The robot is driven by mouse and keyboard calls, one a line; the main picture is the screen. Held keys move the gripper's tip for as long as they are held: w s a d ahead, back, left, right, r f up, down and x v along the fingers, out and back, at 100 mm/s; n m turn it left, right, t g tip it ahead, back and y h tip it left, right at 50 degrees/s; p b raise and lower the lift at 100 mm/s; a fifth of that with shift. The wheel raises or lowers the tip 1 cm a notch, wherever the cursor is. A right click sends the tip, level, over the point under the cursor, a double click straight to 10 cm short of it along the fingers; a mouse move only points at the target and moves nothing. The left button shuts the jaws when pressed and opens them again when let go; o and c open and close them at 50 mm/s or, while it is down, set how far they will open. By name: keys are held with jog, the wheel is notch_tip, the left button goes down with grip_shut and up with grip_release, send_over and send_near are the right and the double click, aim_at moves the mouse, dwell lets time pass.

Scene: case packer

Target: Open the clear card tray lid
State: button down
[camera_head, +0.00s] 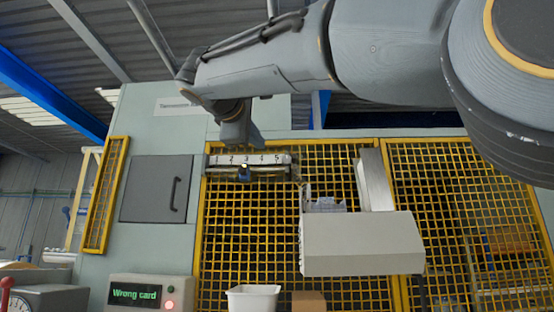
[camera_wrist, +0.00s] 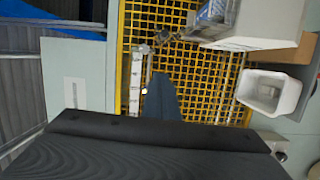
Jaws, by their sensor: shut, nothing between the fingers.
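The card tray (camera_head: 225,159) is a white strip numbered 1 to 5, mounted on the yellow mesh guard in the head view. A clear, bar-like edge shows along its lower side, but I cannot tell whether the lid is closed. The tray also shows on end in the wrist view (camera_wrist: 135,85). My gripper (camera_head: 244,170) points down at the tray's middle, overlapping it in the picture. It is shut and empty. I cannot tell whether it touches the lid. In the wrist view my gripper (camera_wrist: 160,92) is a dark wedge beside the strip.
A beige box-shaped housing (camera_head: 362,245) juts out right of the tray. A display (camera_head: 135,294) at lower left reads "Wrong card" beside a red light. A white bin (camera_head: 253,299) and a brown carton (camera_head: 309,301) stand below. A grey door (camera_head: 155,189) is at left.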

jog(key=w+d+p, duration=0.5)
jog(key=w+d, duration=0.1)
jog(key=w, duration=0.3)
jog(key=shift+w+d+f, duration=0.15)
jog(key=shift+d, duration=0.2)
jog(key=shift+a, duration=0.1)
